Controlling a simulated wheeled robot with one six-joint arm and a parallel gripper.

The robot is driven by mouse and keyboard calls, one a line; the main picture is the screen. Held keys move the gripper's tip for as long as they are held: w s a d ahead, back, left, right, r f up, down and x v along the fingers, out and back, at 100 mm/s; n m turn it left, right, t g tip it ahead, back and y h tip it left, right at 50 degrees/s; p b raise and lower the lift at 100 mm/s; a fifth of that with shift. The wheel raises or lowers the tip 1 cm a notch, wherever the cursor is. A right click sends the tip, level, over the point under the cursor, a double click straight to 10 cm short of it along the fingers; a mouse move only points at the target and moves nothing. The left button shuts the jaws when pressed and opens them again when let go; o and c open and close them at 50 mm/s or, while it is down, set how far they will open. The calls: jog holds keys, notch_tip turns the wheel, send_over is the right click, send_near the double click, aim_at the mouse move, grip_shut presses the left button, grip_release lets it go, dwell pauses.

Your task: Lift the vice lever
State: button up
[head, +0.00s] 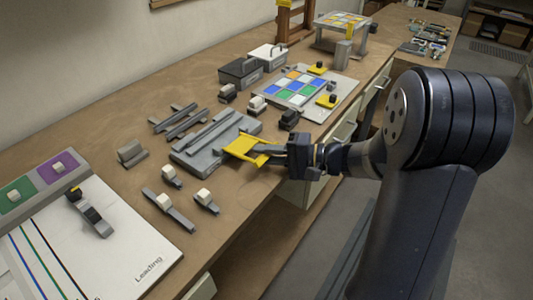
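A grey vice-like fixture (196,154) with long raised bars lies on the wooden bench, left of my gripper. A flat yellow piece (243,146) sits at its right end, with yellow strips reaching toward my gripper; it may be the vice lever, but I cannot tell for certain. My gripper (287,154) is dark and comes in from the right, low over the bench's front edge. It is at the right end of the yellow strips. Its fingertips are too small and overlapped to show whether they are open or shut on the yellow piece.
Several small grey tools with white or black knobs (171,176) lie around the fixture. A tray of coloured glass squares (329,107) and two lidded boxes (239,71) stand behind. A white board (128,236) lies at front left. Bare bench shows between them.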

grip_shut()
notch_tip(320, 180, up, 2)
jog(key=h+p, duration=0.1)
jog(key=p, duration=0.2)
jog(key=shift+w+a, duration=0.1)
jog(key=shift+a, duration=0.05)
jog(key=w+a+r+m+g+h+p, duration=0.2)
jog(key=r+h+p, duration=0.4)
jog(key=p, duration=0.6)
jog(key=shift+w+a+g+p, duration=0.45)
jog(key=shift+a+g, duration=0.25)
jog(key=shift+a, duration=0.15)
jog(key=shift+r, duration=0.1)
